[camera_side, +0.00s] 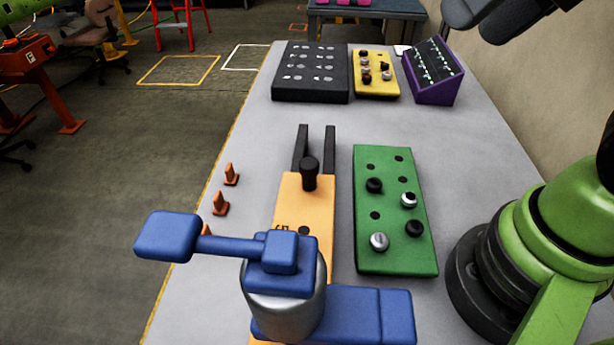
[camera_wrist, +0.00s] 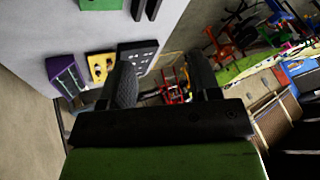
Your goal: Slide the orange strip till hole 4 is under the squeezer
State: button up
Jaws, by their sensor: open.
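A hole and a printed mark, perhaps a 5, show just beyond the squeezer. The blue squeezer (camera_side: 284,262), with a grey cylinder (camera_side: 285,303), covers the strip's near part. I cannot see which hole is under it. My gripper (camera_wrist: 162,78) is open in the wrist view, with nothing between its fingers, and is away from the strip.
A green board (camera_side: 389,252) with black and silver knobs lies right of the strip. Small orange pieces (camera_side: 220,204) line the left edge. A black panel (camera_side: 310,72), yellow board (camera_side: 376,74) and purple box (camera_side: 433,74) stand at the back. The table between is clear.

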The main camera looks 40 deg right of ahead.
jog(key=w+a+f+n+g, duration=0.2)
jog(key=w+a+f+g, duration=0.25)
jog(key=w, duration=0.35)
jog(key=n+g+h, duration=0.1)
jog(key=g+h, duration=0.1)
send_over(309, 162)
notch_tip(309, 162, down, 6)
jog(key=shift+t, duration=0.25)
notch_tip(309, 162, down, 10)
jog(key=shift+f, duration=0.1)
